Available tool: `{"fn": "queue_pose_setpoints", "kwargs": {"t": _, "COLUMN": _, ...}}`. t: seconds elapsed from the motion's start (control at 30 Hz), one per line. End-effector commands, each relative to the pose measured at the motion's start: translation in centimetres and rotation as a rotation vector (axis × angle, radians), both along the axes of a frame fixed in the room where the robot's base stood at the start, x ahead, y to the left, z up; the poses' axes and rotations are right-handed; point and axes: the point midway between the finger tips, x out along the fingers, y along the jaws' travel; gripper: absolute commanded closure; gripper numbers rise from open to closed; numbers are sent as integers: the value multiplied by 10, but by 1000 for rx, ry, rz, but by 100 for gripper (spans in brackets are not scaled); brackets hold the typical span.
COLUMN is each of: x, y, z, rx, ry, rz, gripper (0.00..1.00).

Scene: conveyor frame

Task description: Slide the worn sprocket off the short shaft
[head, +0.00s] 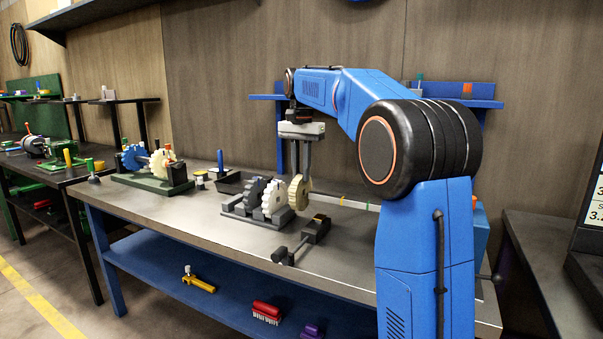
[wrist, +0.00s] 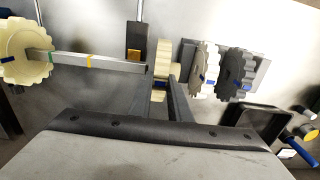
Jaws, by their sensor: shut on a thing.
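A cream sprocket (head: 299,194) stands upright at the right end of a dark-based stand (head: 238,212). My gripper (head: 301,176) reaches down from above and is shut on this sprocket. In the wrist view the fingers (wrist: 160,84) close on either side of the cream sprocket (wrist: 163,56). A pale grey sprocket (head: 273,199) and a dark grey sprocket (head: 253,190) stand to its left in the head view. In the wrist view a narrow gap separates the cream and pale sprockets. I cannot tell whether the cream sprocket is still around a shaft.
A long bar (wrist: 85,60) with green and yellow bands extends beside the held sprocket; another cream sprocket (wrist: 27,68) is at its far end. A black block-like tool (head: 314,231) lies in front. A black tray (head: 230,184) is behind. The bench's front left (head: 175,217) is clear.

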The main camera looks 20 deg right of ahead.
Motion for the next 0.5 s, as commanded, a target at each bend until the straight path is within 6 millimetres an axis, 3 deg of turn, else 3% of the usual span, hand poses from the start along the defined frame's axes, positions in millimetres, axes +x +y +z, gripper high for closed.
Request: {"fn": "queue_pose_setpoints", "kwargs": {"t": 0.5, "x": 0, "y": 0, "z": 42, "rx": 0, "ry": -1, "rz": 0, "gripper": 100}}
